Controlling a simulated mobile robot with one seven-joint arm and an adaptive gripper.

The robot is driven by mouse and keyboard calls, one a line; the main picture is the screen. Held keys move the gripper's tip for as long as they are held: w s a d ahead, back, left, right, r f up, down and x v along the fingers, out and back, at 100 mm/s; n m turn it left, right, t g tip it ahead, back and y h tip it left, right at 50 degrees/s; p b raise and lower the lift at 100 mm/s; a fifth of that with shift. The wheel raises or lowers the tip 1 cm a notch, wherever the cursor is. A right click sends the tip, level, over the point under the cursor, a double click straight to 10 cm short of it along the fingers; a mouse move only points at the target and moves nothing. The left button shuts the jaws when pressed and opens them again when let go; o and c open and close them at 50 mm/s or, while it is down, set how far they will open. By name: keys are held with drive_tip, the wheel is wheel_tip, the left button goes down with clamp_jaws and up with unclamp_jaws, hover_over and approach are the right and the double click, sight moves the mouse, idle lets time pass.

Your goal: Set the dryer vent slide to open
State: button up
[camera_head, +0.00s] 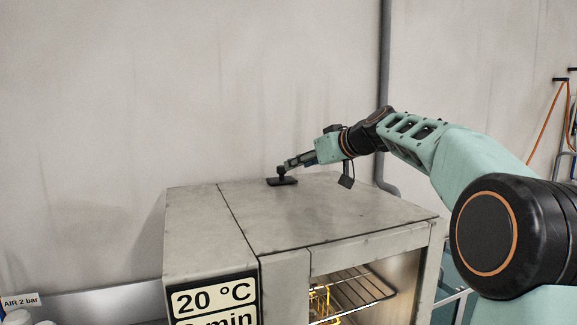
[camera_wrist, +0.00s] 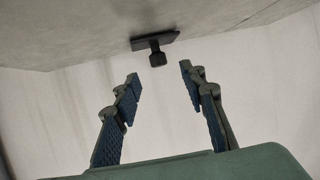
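The dryer (camera_head: 330,208) is a worn grey metal box. On its top, towards the back, sits the dark vent slide (camera_head: 283,182), a flat plate with a small upright knob. My gripper (camera_head: 290,164) reaches in from the right, low over the dryer top, with its tips at the knob. In the wrist view, my gripper (camera_wrist: 160,73) is open and empty, one finger on each side of the picture. The slide's plate (camera_wrist: 168,38) and black knob (camera_wrist: 158,57) show just beyond the fingertips, lined up with the gap. No open or shut marking is readable.
The dryer's front display (camera_head: 213,298) reads 20 °C. A wire rack (camera_head: 358,291) and a yellow basket (camera_head: 320,302) show inside the dryer. A plain wall stands behind, with a grey pipe (camera_head: 385,90). The rest of the dryer top is clear.

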sight(282, 166)
drive_tip(key=shift+w+d+r, duration=0.15)
drive_tip(key=shift+w+r, duration=0.05)
drive_tip(key=shift+w, duration=0.05)
drive_tip(key=p+x, duration=0.4)
drive_tip(key=x, duration=0.6)
drive_tip(key=shift+w+a+f, duration=0.1)
drive_tip(key=shift+a, duration=0.1)
drive_tip(key=shift+c, duration=0.2)
clamp_jaws()
